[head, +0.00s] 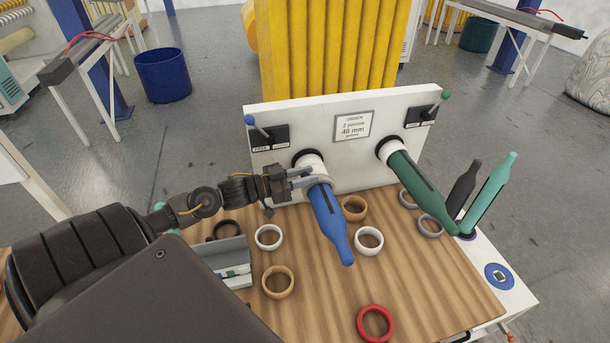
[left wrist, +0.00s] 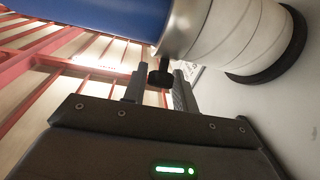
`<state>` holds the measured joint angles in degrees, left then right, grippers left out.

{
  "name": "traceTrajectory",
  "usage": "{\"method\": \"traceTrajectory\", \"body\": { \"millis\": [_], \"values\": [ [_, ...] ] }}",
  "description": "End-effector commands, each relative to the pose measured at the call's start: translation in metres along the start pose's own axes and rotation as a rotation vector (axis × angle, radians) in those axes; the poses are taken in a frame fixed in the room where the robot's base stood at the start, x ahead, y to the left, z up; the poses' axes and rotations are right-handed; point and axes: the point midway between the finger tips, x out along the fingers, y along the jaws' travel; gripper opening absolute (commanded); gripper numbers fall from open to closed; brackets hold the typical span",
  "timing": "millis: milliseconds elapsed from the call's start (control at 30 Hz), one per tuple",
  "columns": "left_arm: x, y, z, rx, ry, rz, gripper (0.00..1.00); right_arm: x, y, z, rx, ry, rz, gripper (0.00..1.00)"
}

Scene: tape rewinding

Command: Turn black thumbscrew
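The black thumbscrew (left wrist: 160,74) shows in the left wrist view, on the underside of the silver collar (left wrist: 181,28) between the blue spindle (left wrist: 95,15) and the white cylinder (left wrist: 225,35). In the head view the blue spindle (head: 328,220) sticks out from the white panel. My left gripper (head: 303,178) is at its base, from the left side. In the left wrist view the fingertips of my left gripper (left wrist: 159,88) are open, one on each side of the thumbscrew. A small gap shows on the left; contact on the right cannot be told. My right gripper is out of view.
A green spindle (head: 418,183) sticks out to the right on the white panel (head: 290,118). Several rings, including a white ring (head: 369,241) and a red ring (head: 376,323), lie on the wooden table (head: 420,285). A grey tray (head: 237,277) lies below my left arm.

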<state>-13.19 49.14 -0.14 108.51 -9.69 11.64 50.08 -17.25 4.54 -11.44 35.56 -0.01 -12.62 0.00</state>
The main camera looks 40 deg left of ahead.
Motion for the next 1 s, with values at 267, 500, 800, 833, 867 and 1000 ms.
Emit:
{"method": "traceTrajectory", "body": {
  "millis": [267,500,800,833,867,1000],
  "values": [
    [0.0,0.0,0.0,0.0,0.0,0.001,0.0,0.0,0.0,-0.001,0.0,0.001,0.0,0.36],
    [0.0,-0.001,0.001,0.027,0.0,0.04,0.0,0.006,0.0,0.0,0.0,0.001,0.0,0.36],
    [0.0,-0.002,0.004,0.139,0.0,0.206,0.0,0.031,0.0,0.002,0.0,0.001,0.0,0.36],
    [0.0,-0.002,0.004,0.153,0.0,0.226,0.0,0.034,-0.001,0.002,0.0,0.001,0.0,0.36],
    [0.0,-0.002,0.004,0.166,0.0,0.247,0.0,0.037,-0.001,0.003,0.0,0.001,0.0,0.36],
    [0.0,-0.002,0.004,0.227,0.001,0.34,0.0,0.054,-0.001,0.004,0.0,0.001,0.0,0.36]
  ]
}}
